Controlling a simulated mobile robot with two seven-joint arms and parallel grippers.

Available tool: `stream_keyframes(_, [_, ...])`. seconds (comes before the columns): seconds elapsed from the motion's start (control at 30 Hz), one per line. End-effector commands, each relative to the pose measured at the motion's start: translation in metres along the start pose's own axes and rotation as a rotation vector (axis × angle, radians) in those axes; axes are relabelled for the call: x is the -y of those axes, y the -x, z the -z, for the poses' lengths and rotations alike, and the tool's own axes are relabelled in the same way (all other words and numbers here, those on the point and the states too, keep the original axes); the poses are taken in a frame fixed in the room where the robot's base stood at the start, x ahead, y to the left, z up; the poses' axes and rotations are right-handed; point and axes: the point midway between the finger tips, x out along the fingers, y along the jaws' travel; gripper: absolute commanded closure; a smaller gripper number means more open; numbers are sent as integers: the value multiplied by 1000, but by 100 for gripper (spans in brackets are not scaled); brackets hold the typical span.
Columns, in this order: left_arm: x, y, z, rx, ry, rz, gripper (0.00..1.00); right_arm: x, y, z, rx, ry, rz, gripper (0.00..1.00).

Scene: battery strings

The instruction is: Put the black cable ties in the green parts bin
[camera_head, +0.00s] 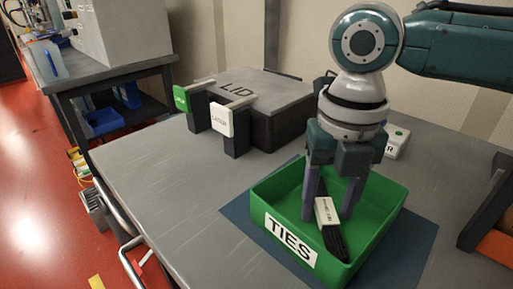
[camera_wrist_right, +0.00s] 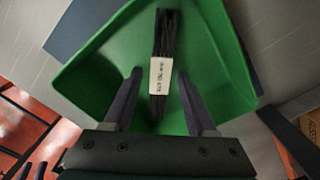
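The green parts bin (camera_head: 376,232), marked TIES, stands on a dark blue mat on the table. It also shows in the right wrist view (camera_wrist_right: 215,60). The bundle of black cable ties (camera_head: 335,240) with a white label lies inside the bin, tilted toward its front in the head view; it also shows in the right wrist view (camera_wrist_right: 166,35). My right gripper (camera_head: 330,216) reaches down into the bin. In the right wrist view its fingers (camera_wrist_right: 160,74) are apart, one on each side of the label, with gaps between. My left gripper is out of view.
A dark box with a grey lid marked LID (camera_head: 262,92) stands behind the bin. Two uprights with a green tag (camera_head: 181,100) and a white tag (camera_head: 221,120) stand before it. The table's left part (camera_head: 160,190) is clear. An orange-and-dark object (camera_head: 493,245) is at right.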

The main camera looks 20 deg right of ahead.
Motion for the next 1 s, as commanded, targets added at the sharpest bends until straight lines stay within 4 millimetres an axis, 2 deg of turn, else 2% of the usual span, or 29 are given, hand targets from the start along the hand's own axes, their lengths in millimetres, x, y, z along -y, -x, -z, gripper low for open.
stream_keyframes(0.23, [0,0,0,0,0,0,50,0,1,0,0,0,0,40])
stream_keyframes(0.37, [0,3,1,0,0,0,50,0,10,-1,2,0,-2,40])
stream_keyframes(0.8, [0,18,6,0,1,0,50,0,102,-1,3,0,-3,40])
stream_keyframes(1.0, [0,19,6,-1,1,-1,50,0,121,0,0,-1,-1,40])
